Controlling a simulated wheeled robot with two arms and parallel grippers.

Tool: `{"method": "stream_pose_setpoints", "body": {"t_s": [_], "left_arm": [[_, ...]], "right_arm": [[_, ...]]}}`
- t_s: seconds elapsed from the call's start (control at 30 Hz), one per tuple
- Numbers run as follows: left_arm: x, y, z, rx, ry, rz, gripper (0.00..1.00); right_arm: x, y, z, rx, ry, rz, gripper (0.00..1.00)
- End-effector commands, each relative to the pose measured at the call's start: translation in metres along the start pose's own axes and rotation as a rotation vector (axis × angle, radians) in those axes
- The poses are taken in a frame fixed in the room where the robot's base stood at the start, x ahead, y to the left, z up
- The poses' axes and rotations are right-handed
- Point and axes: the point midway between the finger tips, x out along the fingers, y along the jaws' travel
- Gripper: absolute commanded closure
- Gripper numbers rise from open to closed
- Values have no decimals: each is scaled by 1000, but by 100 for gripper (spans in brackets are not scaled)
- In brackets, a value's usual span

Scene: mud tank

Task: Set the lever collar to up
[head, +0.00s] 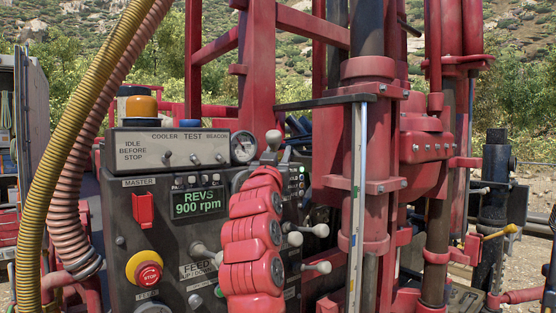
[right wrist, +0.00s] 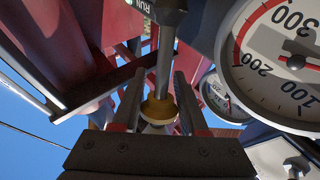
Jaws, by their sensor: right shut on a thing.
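A yellow lever collar (right wrist: 158,108) sits around a dark lever shaft (right wrist: 166,55) in the right wrist view. A pale knob (right wrist: 160,128) shows just below the collar. My right gripper (right wrist: 157,100) has one finger on each side of the collar and is shut on it. In the head view my right gripper (head: 272,156) is at the top of my red arm, small and partly hidden, beside a pale lever knob (head: 273,139). The collar cannot be made out in the head view. My left gripper is not in view.
A control panel (head: 120,215) with a red stop button (head: 149,273) and a display (head: 195,204) stands left of my arm. Several pale-knobbed levers (head: 316,268) stick out right of it. A gauge (head: 243,147) and red drill mast (head: 362,140) are close by.

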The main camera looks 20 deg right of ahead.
Motion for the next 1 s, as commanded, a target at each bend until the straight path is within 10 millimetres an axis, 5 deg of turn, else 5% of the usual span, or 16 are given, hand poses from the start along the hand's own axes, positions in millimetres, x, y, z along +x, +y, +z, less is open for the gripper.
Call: {"method": "stream_pose_setpoints", "body": {"t_s": [0.03, 0.07, 0.2, 0.63, 0.83, 1.0], "left_arm": [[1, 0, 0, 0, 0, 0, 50], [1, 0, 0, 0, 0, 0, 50], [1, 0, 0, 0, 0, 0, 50], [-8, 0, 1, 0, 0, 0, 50], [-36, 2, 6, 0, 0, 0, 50], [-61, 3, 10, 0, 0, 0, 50]], "right_arm": [[0, 1, -5, 1, 8, 0, 100], [0, 1, -5, 1, 9, 0, 52], [0, 1, -4, 1, 7, 0, 27], [-10, -1, 0, 1, 7, -2, 26], [-53, 0, 3, 6, 11, -2, 26], [-97, -2, -15, 8, 11, -4, 26]]}}
